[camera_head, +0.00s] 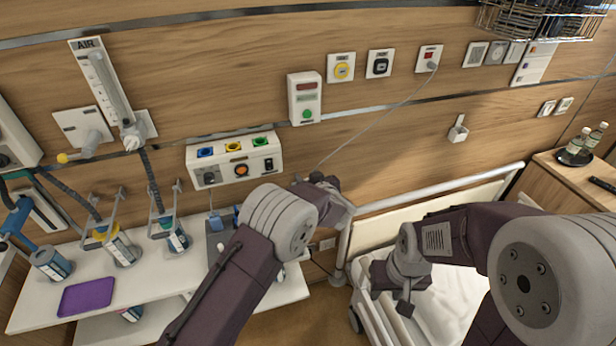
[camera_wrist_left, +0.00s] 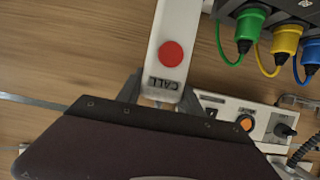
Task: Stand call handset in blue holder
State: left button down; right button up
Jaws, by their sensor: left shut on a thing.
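The call handset (camera_wrist_left: 170,45) is white with a round red button and the word CALL, upside down in the left wrist view. My left gripper (camera_wrist_left: 160,98) is shut on it near the lettered end; in the head view the same gripper (camera_head: 332,187) is in front of the wall, right of the white wall unit, and its arm hides most of the handset. The blue holder (camera_head: 205,152) seems to be the left one of the blue, yellow and green openings on that unit. The handset is apart from it. My right gripper (camera_head: 405,300) is over the bed; its jaws are unclear.
A thin cord (camera_head: 385,105) runs from a wall socket down to the left gripper. The white wall unit (camera_head: 225,173) carries an orange knob. In the left wrist view a dark box (camera_wrist_left: 250,8) has green, yellow and blue plugs. The bed rail (camera_head: 440,187) stands at right.

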pick_arm(q)
jog(key=shift+p, duration=0.6)
dwell(0.7)
jog(key=shift+f, duration=0.25)
dwell(0.3)
jog(key=shift+f+b, duration=0.7)
jog(key=shift+f, duration=0.35)
dwell(0.4)
jog(key=shift+f, duration=0.15)
dwell(0.3)
jog(key=shift+f+b, duration=0.3)
jog(key=shift+f, duration=0.5)
jog(key=shift+f, duration=0.1)
dwell(0.4)
